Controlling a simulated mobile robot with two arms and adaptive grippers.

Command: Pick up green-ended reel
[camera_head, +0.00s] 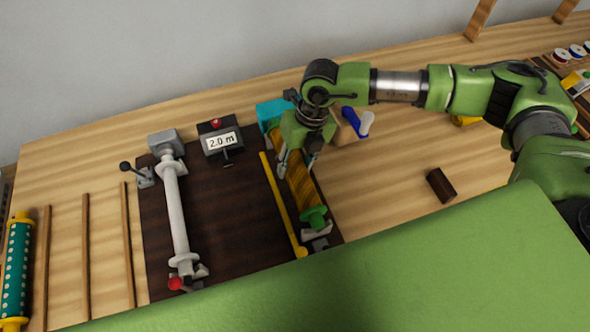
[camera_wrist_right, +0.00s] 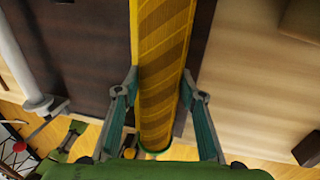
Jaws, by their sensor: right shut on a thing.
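The green-ended reel (camera_head: 301,187) carries yellow-and-brown striped material and has a green end at its front. It lies along the right side of the dark board, near its holder brackets. My right gripper (camera_head: 297,166) comes down over it from above and is shut on it. In the right wrist view, the fingers (camera_wrist_right: 160,105) press on both sides of the striped roll (camera_wrist_right: 160,65). I cannot tell whether the reel is lifted off its supports. My left gripper is not in view.
The dark board (camera_head: 225,220) also bears a white roller (camera_head: 177,210), a meter reading 2.0 m (camera_head: 221,142) and a yellow bar (camera_head: 282,205). A blue-and-white item (camera_head: 360,122) is behind.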

